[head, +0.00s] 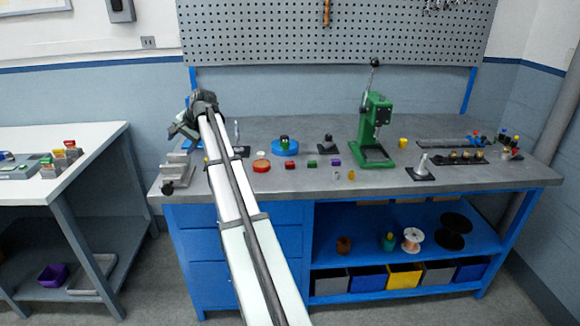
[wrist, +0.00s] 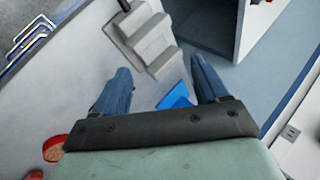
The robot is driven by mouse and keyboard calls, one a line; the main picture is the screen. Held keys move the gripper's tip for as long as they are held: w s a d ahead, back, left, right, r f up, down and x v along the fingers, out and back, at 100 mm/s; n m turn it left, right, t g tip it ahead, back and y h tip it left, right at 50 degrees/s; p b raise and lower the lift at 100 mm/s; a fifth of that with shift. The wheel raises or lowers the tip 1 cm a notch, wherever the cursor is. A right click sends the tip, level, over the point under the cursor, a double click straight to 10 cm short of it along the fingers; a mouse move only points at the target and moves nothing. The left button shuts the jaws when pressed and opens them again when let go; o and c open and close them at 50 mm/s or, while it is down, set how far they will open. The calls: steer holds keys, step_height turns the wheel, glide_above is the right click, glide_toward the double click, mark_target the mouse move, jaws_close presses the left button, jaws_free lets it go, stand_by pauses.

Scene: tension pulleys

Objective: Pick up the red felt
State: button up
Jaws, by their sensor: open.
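A small flat red piece (head: 291,165) lies on the grey workbench, in a row with a green piece (head: 312,163) and a purple piece (head: 335,162). It looks like the red felt, but it is too small to be sure. A round red dish (head: 261,165) with a paler top sits left of it, and a round red dish also shows at the lower left of the wrist view (wrist: 53,148). My gripper (wrist: 160,64) is open and empty, with its two blue fingers apart. In the head view my gripper (head: 181,130) is above the bench's left end, well left of the red piece.
A grey stepped block (head: 176,165) stands below my gripper; it also shows beyond the fingers in the wrist view (wrist: 145,38). A blue round holder (head: 285,147), a dark stand (head: 326,143) and a green press (head: 374,130) stand behind the row. The bench front is mostly clear.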

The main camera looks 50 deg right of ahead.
steer(key=s+d+f+n+g+h, duration=0.1)
steer(key=s+d, duration=0.3)
steer(key=d, duration=0.4)
steer(key=s+d+n+h, duration=0.1)
steer(key=s+d+h, duration=0.1)
steer(key=s+d, duration=0.45)
steer(key=n+g+h, duration=0.2)
steer(key=g, duration=0.1)
glide_toward(290, 163)
steer(key=shift+w+d+f, duration=0.3)
steer(key=shift+f, duration=0.25)
steer(key=shift+w+d+f, duration=0.3)
steer(key=shift+f, duration=0.2)
steer(key=shift+x, duration=3.05)
steer(key=shift+s+a, duration=0.2)
steer(key=shift+c, duration=0.3)
steer(key=c, duration=1.1)
